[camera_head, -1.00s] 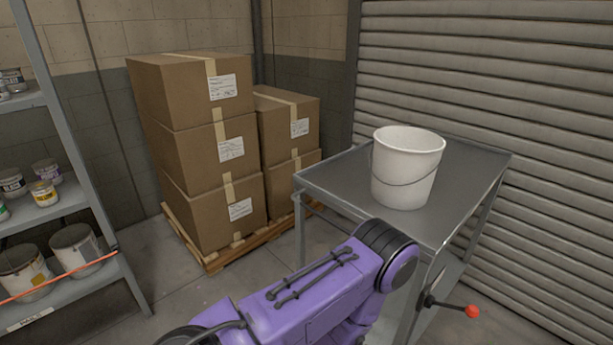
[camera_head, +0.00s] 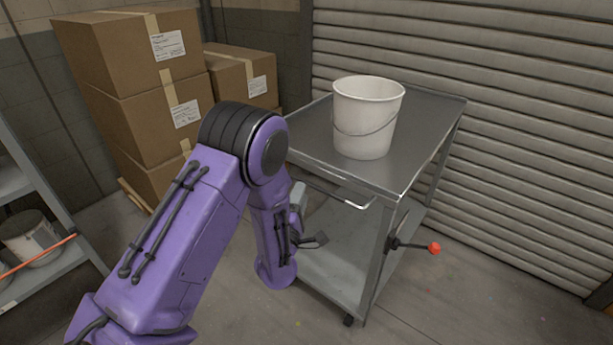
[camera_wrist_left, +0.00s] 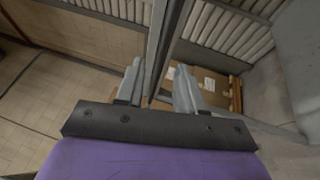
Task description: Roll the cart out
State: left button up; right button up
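The grey metal cart (camera_head: 428,110) stands by the shutter, with a white bucket (camera_head: 366,125) upright on its top. Its bar handle (camera_head: 345,201) sticks out from the near left side. A lever with a red knob (camera_head: 434,248) is on its near right leg. My left gripper (camera_head: 308,218) is low beside the handle, partly hidden by my purple wrist. In the left wrist view its two fingers (camera_wrist_left: 158,88) are apart, with a grey bar (camera_wrist_left: 164,40) running between them. I cannot tell whether they touch it. My right gripper is not in view.
Stacked cardboard boxes (camera_head: 140,95) stand on a pallet (camera_head: 132,195) at the back left. A metal shelf (camera_head: 50,272) with a paint bucket (camera_head: 28,237) is at the left edge. The roller shutter (camera_head: 530,90) closes the back right. Bare floor lies right of the cart.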

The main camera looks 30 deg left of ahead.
pick_arm(q)
jog(key=p+x, duration=0.1)
jog(key=x, duration=0.6)
jog(key=shift+w, duration=0.3)
jog(key=shift+a, duration=0.1)
grip_shut()
